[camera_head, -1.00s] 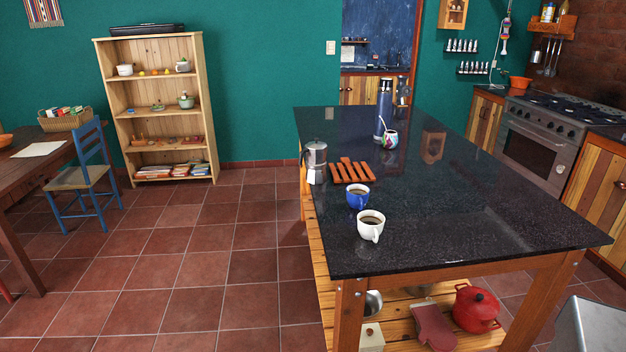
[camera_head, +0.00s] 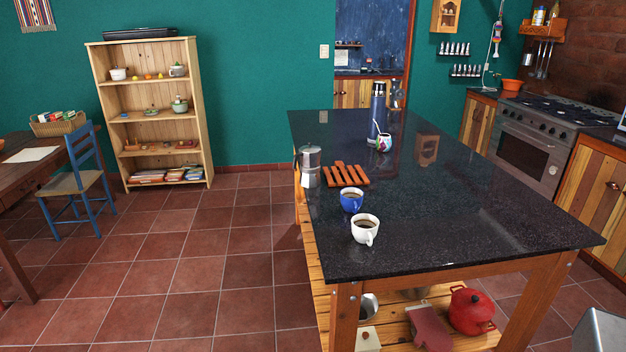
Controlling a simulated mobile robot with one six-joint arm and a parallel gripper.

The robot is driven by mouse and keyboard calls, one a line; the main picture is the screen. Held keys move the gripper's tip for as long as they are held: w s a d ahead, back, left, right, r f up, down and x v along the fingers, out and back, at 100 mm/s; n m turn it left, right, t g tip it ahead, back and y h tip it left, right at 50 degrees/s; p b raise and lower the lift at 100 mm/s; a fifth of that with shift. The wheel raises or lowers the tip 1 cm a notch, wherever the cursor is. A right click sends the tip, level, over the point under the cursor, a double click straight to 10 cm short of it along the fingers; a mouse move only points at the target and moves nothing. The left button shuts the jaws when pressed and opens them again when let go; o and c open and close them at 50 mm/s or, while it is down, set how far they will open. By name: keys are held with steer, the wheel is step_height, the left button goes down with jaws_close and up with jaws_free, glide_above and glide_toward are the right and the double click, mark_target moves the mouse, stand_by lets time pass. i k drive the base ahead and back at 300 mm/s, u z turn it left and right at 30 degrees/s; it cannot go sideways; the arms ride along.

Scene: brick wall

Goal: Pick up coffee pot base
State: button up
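A silver metal coffee pot (camera_head: 310,168) stands upright on the left edge of the dark stone island top (camera_head: 450,200). Its lower part, the base, rests on the top; I cannot tell from here whether base and upper part are separate. A wooden slatted trivet (camera_head: 345,174) lies just right of it. My gripper is not in view.
A blue cup (camera_head: 351,200) and a white cup (camera_head: 365,229) with dark liquid stand nearer on the island. A dark blue flask (camera_head: 377,112) and a patterned cup (camera_head: 384,142) stand farther back. Tiled floor left of the island (camera_head: 220,260) is clear.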

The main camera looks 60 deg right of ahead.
mark_target(308, 181)
steer(key=i, duration=0.9)
steer(key=u, duration=0.05)
